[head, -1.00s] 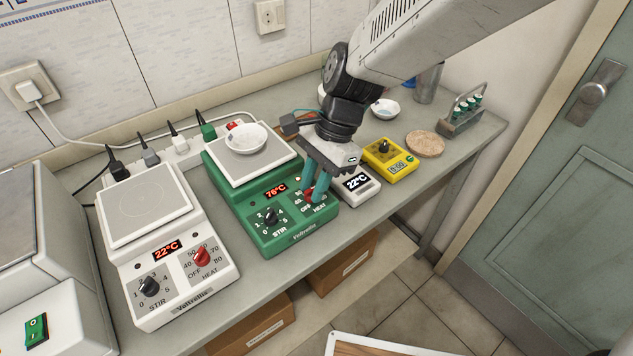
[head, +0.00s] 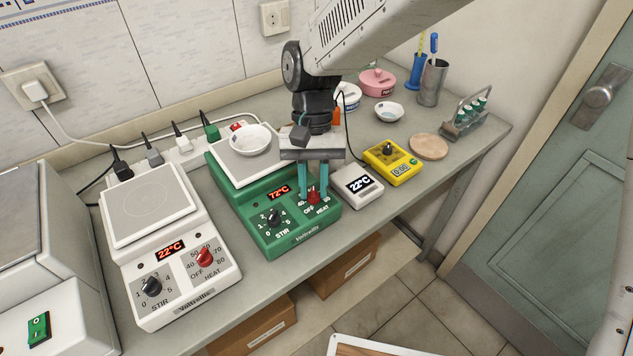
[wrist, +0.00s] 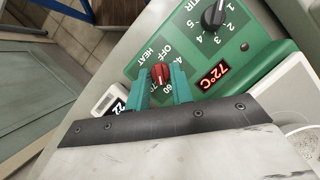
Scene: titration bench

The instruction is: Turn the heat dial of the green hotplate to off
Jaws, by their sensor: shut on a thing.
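The green hotplate (head: 262,226) stands mid-bench, with a white top plate and a display (head: 279,192) reading 72°C. Its red heat dial (head: 313,196) is at the front right, beside the black stir dial (head: 273,218). My gripper (head: 312,194) comes down from above with its two teal fingers on either side of the red dial. In the wrist view the fingers (wrist: 161,84) are closed on the red dial (wrist: 160,73), near the OFF and HEAT lettering. I cannot tell the dial's exact setting, as the fingers cover part of its scale.
A white dish (head: 250,139) sits on the green hotplate's top. A white hotplate (head: 172,262) stands to the left. A white 22°C thermometer box (head: 357,187) and a yellow timer (head: 392,161) stand close on the right. Cables run behind along the wall.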

